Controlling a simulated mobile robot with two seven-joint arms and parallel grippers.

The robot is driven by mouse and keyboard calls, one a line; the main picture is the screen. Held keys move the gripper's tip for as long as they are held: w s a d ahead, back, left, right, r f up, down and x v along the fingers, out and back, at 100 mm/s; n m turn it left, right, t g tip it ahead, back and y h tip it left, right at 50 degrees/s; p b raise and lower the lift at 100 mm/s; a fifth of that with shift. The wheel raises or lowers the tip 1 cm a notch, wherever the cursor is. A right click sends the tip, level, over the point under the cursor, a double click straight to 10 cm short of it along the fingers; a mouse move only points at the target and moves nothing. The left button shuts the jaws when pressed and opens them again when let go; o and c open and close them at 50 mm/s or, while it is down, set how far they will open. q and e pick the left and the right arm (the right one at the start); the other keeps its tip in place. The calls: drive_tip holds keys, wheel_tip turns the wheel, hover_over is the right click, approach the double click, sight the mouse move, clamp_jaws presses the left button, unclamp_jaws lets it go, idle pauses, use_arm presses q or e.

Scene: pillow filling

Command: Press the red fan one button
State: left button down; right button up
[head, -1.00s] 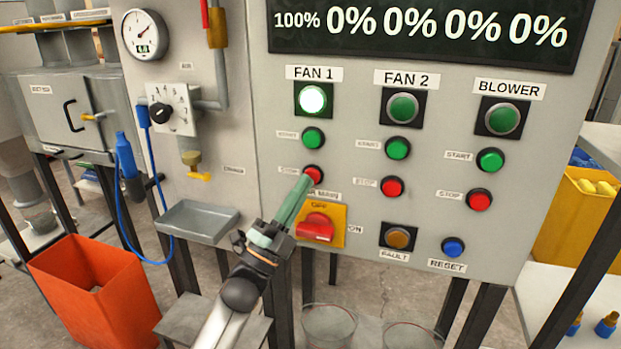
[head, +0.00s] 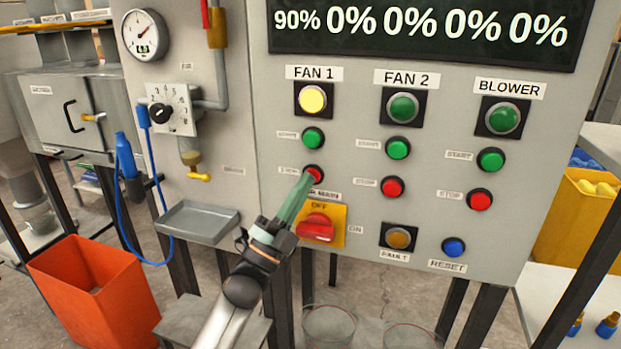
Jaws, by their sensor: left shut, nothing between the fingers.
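The red fan one stop button (head: 313,173) is on the grey control panel, below the green fan one start button (head: 313,138). My left gripper (head: 306,180) is shut and empty, and its fingertips are at the red button, covering its lower part. They look to be touching it, but I cannot tell how far it is pressed in. The FAN 1 lamp (head: 313,99) glows yellow. The display (head: 420,30) reads 90% at the left and 0% elsewhere. My right gripper is not in view.
A yellow plate with a red main switch (head: 318,227) sits just below the fingertips. Fan 2 and blower red buttons (head: 392,187) are to the right. A grey tray (head: 198,222) and an orange bin (head: 95,290) are at the left.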

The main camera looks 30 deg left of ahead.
use_arm(q)
drive_tip(key=shift+s+y, duration=0.1)
drive_tip(key=shift+y, duration=0.2)
drive_tip(key=shift+s+d, duration=0.2)
drive_tip(key=shift+s, duration=0.6)
drive_tip(key=shift+s+p, duration=0.1)
drive_tip(key=shift+p, duration=0.2)
drive_tip(key=s, duration=0.2)
drive_tip(key=s+d+p, duration=0.1)
drive_tip(key=s, duration=0.1)
drive_tip(key=shift+s+d, duration=0.1)
drive_tip(key=shift+s, duration=0.25)
